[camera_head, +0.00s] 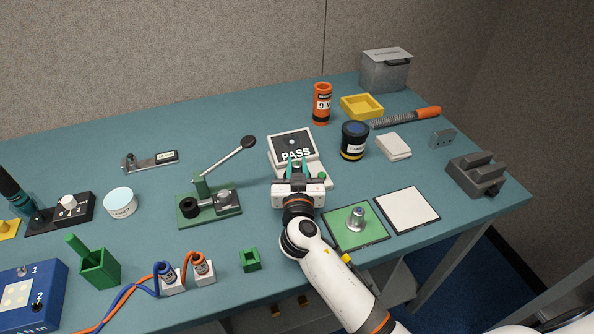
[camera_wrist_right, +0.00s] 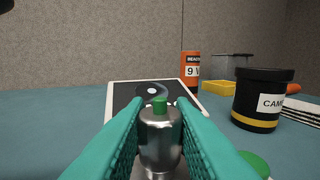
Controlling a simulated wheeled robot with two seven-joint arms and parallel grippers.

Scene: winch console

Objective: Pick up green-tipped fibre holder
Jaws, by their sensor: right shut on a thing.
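The green-tipped fibre holder (camera_wrist_right: 160,128) is a metal cylinder with a green tip, upright between my teal fingers in the right wrist view. My right gripper (camera_head: 297,168) is shut on it in front of the PASS screen device (camera_head: 291,144); it also shows in the wrist view (camera_wrist_right: 160,140). The holder's lower end is hidden, so I cannot tell whether it touches the device. In the head view the gripper mostly hides the holder. My left gripper is not in view.
A dark jar (camera_head: 354,141) and an orange cylinder (camera_head: 322,104) stand behind and right of my right gripper. A green lever press (camera_head: 209,203) is to its left. A white mat (camera_head: 407,209) lies right of the green mat. The front left holds a green box (camera_head: 250,260) and cables.

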